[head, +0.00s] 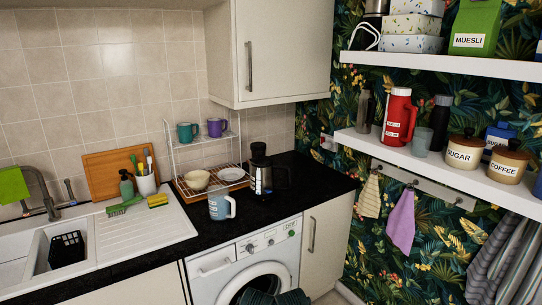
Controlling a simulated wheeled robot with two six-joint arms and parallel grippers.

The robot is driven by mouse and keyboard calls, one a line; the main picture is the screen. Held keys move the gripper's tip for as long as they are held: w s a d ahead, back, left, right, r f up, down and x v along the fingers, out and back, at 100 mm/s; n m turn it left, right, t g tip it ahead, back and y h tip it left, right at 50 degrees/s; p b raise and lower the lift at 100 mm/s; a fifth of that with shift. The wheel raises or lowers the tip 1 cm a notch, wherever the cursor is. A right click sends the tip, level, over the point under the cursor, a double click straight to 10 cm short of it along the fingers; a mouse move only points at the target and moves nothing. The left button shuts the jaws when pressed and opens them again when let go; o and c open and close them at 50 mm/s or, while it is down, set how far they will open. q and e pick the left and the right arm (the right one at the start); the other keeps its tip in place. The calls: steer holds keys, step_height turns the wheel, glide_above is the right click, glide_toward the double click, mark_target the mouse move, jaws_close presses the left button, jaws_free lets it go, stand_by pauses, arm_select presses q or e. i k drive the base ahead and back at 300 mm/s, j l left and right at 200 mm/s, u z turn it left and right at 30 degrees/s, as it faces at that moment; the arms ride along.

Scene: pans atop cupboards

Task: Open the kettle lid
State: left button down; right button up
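The kettle (262,177) stands upright on the black worktop near the back corner, right of the dish rack. It has a steel body, black parts and a black handle on its right side. A black piece (258,150) shows at its top, which looks like the lid or something behind it; I cannot tell whether the lid is up or down. Neither of my grippers can be made out in the head view, and nothing is touching the kettle.
A light blue mug (221,204) stands in front and left of the kettle. The dish rack (203,143) holds mugs and bowls. A wall cupboard (282,52) hangs above. Worktop (318,180) right of the kettle is clear. A dark ribbed object (275,298) shows at the bottom.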

mark_target(260, 158)
steer(key=i+l, duration=0.2)
steer(key=i, duration=0.25)
steer(key=i+l+u, duration=0.1)
steer(key=i+l, duration=0.15)
steer(key=i, duration=0.25)
steer(key=i+l+u, duration=0.2)
steer(key=i+l, duration=0.15)
steer(key=i+l+u, duration=0.25)
steer(key=l, duration=0.2)
steer(key=i, duration=0.05)
